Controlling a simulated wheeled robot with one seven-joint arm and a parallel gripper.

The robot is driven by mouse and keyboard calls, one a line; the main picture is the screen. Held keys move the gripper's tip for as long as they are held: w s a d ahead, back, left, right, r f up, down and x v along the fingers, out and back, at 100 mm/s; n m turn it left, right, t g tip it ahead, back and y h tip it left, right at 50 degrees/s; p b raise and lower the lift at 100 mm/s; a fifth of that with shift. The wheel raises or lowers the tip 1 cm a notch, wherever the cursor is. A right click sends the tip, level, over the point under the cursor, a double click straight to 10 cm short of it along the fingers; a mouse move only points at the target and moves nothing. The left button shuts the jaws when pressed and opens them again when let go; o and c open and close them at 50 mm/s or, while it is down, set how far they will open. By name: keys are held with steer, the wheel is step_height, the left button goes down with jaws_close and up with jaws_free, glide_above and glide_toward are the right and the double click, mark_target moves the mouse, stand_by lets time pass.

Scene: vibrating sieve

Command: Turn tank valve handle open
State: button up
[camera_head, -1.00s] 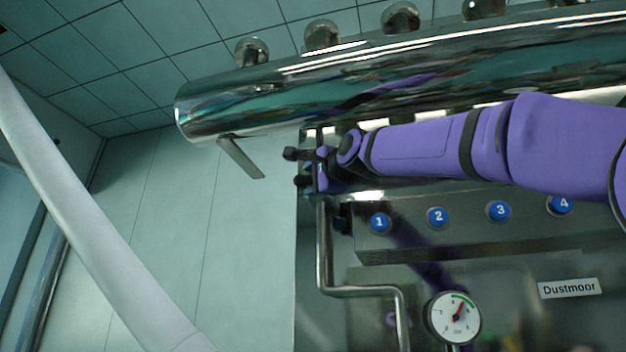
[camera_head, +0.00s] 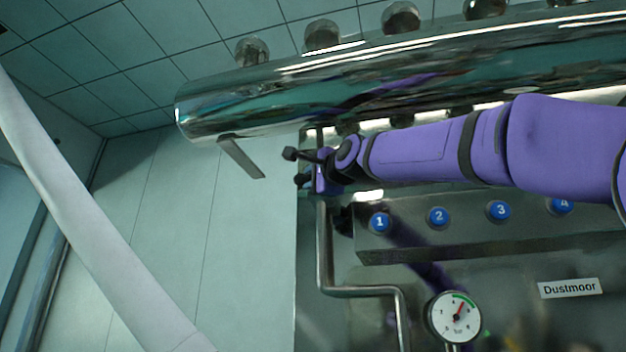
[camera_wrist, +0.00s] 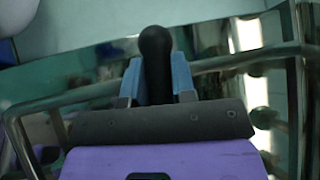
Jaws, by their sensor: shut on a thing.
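The valve handle is a black lever with a rounded knob, shown end-on in the wrist view (camera_wrist: 155,50). My gripper (camera_wrist: 157,78) has its two light-blue fingers closed around the handle, one on each side, with the knob standing out beyond the fingertips. In the head view my gripper (camera_head: 322,170) is at the left end of my purple arm, below the large chrome tank. The black knob of the handle (camera_head: 290,153) pokes out to its left. The valve body is mostly hidden behind my gripper.
The chrome tank (camera_head: 260,95) runs just above my arm, with a flat metal lever (camera_head: 240,157) hanging from its left end. A bent pipe (camera_head: 324,250) runs down below my gripper. A panel with numbered blue buttons (camera_head: 438,217) and a pressure gauge (camera_head: 454,317) are below.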

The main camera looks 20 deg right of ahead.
steer(key=m+t+h, duration=0.1)
steer(key=m, duration=0.1)
steer(key=m+t+h, duration=0.1)
steer(key=m+t, duration=0.1)
steer(key=m, duration=0.1)
steer(key=shift+w+f, duration=0.1)
steer(key=shift+f, duration=0.1)
steer(key=m+t+h, duration=0.1)
steer(key=m+h, duration=0.1)
steer(key=m, duration=0.1)
steer(key=m+t+h, duration=0.1)
steer(key=m+h, duration=0.1)
steer(key=m, duration=0.1)
steer(key=shift+a+h, duration=0.1)
steer(key=shift+h, duration=0.3)
steer(key=m+g+h, duration=0.1)
steer(key=m+h, duration=0.8)
steer(key=shift+m, duration=0.4)
steer(key=shift+r+m+g+h, duration=0.1)
steer(key=shift+m+g+h, duration=1.55)
steer(key=shift+m, duration=0.6)
steer(key=shift+m+g+h, duration=1.25)
steer(key=shift+m+h, duration=0.7)
steer(key=shift+m, duration=0.6)
steer(key=o, duration=0.9)
